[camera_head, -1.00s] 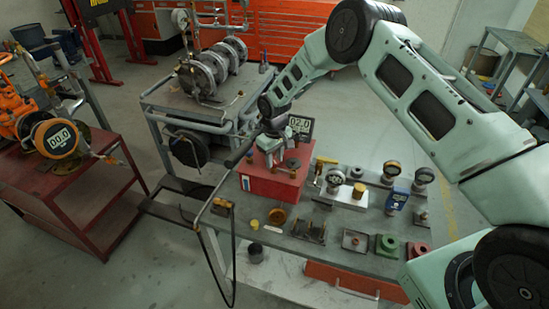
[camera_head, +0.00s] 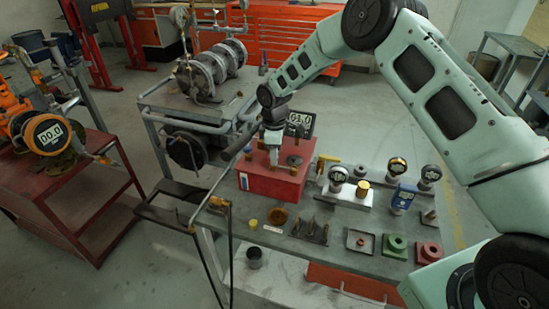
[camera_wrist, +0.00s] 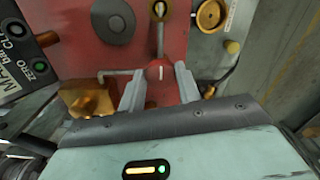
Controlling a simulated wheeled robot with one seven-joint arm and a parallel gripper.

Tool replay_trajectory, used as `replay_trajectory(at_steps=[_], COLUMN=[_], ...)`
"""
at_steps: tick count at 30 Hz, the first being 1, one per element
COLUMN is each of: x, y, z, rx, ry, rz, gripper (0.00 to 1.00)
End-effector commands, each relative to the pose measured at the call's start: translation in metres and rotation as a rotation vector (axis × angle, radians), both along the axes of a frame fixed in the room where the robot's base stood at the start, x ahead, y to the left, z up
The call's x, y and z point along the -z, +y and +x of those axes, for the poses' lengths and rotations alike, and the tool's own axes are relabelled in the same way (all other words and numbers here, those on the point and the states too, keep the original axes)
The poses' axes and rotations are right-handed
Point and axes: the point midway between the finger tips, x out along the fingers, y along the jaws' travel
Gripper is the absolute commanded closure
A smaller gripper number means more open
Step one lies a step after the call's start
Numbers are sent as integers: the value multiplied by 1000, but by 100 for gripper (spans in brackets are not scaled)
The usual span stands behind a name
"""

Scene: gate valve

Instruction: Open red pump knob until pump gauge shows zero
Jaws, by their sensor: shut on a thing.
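The red pump box (camera_head: 270,181) stands on the grey bench. A black digital gauge (camera_head: 300,119) behind it appears to read about 01.0. My gripper (camera_head: 273,151) points down at the top of the box. In the wrist view, the small red knob (camera_wrist: 158,72) sits between the two grey fingers of my gripper (camera_wrist: 158,83), which are closed on its sides. The knob is mostly hidden by my gripper in the head view. A round grey disc (camera_wrist: 112,22) and a brass fitting (camera_wrist: 88,99) lie near the knob on the red surface.
Several gauges and fittings stand on the bench (camera_head: 335,237) to the right. A grey cart (camera_head: 195,118) with metal flanges stands behind. Floor between carts is clear.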

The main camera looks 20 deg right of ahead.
Motion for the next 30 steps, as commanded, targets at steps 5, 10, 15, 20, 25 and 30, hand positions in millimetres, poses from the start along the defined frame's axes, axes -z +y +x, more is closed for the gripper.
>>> replay_trajectory(at_steps=[5, 10, 15, 20, 25, 30], x=[1, 0, 0, -1, -1, -1], y=[-1, -1, -1, 0, -1, -1], z=[1, 1, 1, 2, 2, 2], rx=[-138, -241, -308, -341, -352, -352], ry=[0, 0, -1, -1, -1, -1], rz=[1, -1, 0, 0, 0, 1], gripper=[89, 89, 89, 89, 89, 89])
